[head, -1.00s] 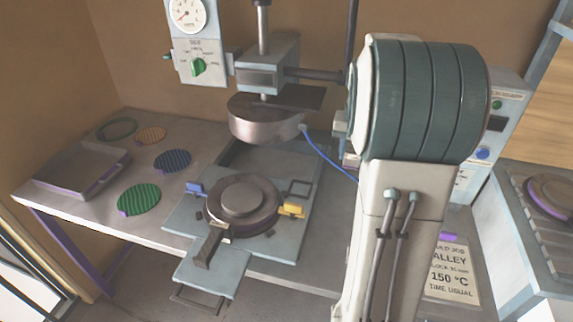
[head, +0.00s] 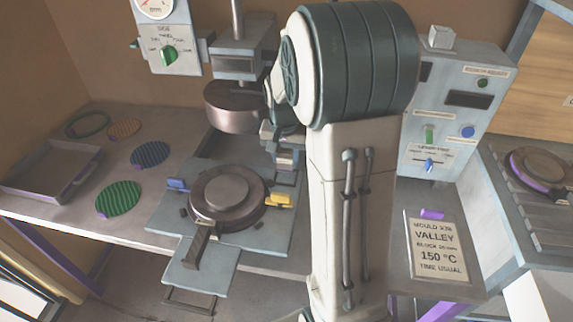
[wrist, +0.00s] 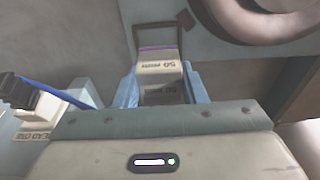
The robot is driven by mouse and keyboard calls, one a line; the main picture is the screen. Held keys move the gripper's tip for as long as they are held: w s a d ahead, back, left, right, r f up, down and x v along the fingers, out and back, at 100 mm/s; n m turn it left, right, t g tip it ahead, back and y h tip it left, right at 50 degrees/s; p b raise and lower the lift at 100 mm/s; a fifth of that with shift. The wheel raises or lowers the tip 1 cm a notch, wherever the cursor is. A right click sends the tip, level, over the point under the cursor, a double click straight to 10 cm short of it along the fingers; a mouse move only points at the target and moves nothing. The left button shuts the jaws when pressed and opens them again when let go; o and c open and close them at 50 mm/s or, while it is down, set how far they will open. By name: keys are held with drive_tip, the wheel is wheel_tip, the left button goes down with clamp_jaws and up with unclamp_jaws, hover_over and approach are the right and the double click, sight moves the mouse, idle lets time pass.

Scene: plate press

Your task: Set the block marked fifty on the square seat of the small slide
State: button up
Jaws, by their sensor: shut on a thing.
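My gripper (wrist: 160,84) is shut on a pale block marked 50 (wrist: 160,67), with a purple strip along its far edge. The blue fingers are on both sides of it in the wrist view. A dark square outline (wrist: 180,42), seemingly the square seat, shows just beyond the block, which covers its near part. I cannot tell whether the block touches it. In the head view my gripper (head: 284,157) is over the right side of the press's base plate, behind the yellow clip (head: 280,200). The seat is mostly hidden there.
The round mould (head: 228,197) sits left of my gripper, and its rim shows in the wrist view (wrist: 268,22). The press head (head: 234,106) hangs close on the left. A block labelled DEAD (wrist: 36,130) and a blue cable (wrist: 62,94) are at left in the wrist view.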

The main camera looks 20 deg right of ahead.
sight(286, 167)
drive_tip(key=shift+f, duration=1.9)
drive_tip(key=shift+f, duration=0.25)
drive_tip(key=o, duration=1.1)
drive_tip(key=shift+r, duration=0.1)
drive_tip(key=shift+s+r, duration=0.1)
